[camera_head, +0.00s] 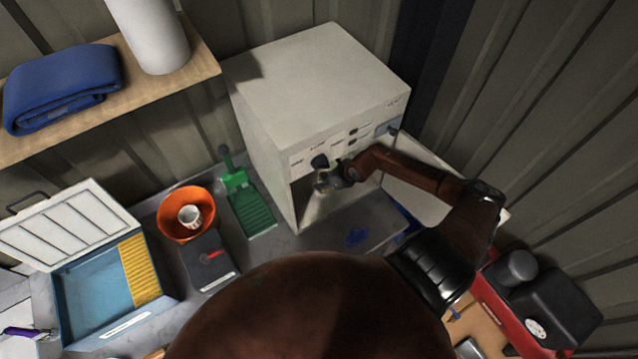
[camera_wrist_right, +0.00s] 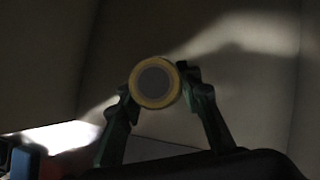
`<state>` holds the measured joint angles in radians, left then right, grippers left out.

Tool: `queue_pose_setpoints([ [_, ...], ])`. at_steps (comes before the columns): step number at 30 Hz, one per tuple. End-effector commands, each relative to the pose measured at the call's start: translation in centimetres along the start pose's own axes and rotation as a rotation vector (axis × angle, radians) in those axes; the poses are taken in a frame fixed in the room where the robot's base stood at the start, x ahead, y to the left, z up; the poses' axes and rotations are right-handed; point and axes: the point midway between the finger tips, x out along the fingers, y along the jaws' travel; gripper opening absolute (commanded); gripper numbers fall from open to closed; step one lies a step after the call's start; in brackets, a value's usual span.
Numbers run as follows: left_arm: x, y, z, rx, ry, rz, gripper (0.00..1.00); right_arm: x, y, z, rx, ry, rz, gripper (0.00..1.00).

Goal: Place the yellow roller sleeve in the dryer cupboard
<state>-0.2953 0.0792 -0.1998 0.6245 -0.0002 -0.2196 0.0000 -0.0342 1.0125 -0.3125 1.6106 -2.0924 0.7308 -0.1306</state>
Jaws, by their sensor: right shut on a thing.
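The dryer cupboard (camera_head: 312,80) is a white box at the back with a control panel on its front. Its door (camera_head: 425,195) is open to the right. My right arm reaches in from the right, and my right gripper (camera_head: 326,180) is at the cupboard's open front, below the panel. In the right wrist view, the gripper (camera_wrist_right: 158,92) is shut on the yellow roller sleeve (camera_wrist_right: 154,103), seen end-on as a yellow ring with a grey centre. The pale inner walls (camera_wrist_right: 130,40) show around it. Whether the sleeve touches the floor of the cupboard cannot be told. My left gripper is not in view.
A wooden shelf (camera_head: 192,72) hangs upper left. A red and black machine (camera_head: 540,300) is at right.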

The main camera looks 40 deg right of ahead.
Motion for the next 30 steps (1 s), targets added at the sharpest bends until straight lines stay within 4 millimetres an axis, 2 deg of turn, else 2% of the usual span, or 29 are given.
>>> queue_pose_setpoints([
  [3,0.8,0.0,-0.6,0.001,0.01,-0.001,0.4,1.1,-0.1,1.4,-0.001,-0.002,-0.001,0.1],
  [6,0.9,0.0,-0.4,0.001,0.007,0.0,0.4,1.3,-0.1,1.7,0.0,0.0,-0.001,0.1],
  [16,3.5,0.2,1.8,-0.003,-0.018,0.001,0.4,4.3,-0.1,-0.2,0.0,0.001,-0.001,0.1],
  [26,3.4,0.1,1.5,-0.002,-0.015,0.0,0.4,4.3,-0.1,-0.2,-0.001,0.001,-0.001,0.1],
  [27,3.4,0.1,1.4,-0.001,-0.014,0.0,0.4,4.3,-0.1,-0.3,-0.001,0.001,-0.001,0.34],
  [30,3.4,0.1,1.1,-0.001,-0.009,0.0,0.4,4.3,-0.1,-0.2,-0.001,0.001,-0.001,0.4],
])
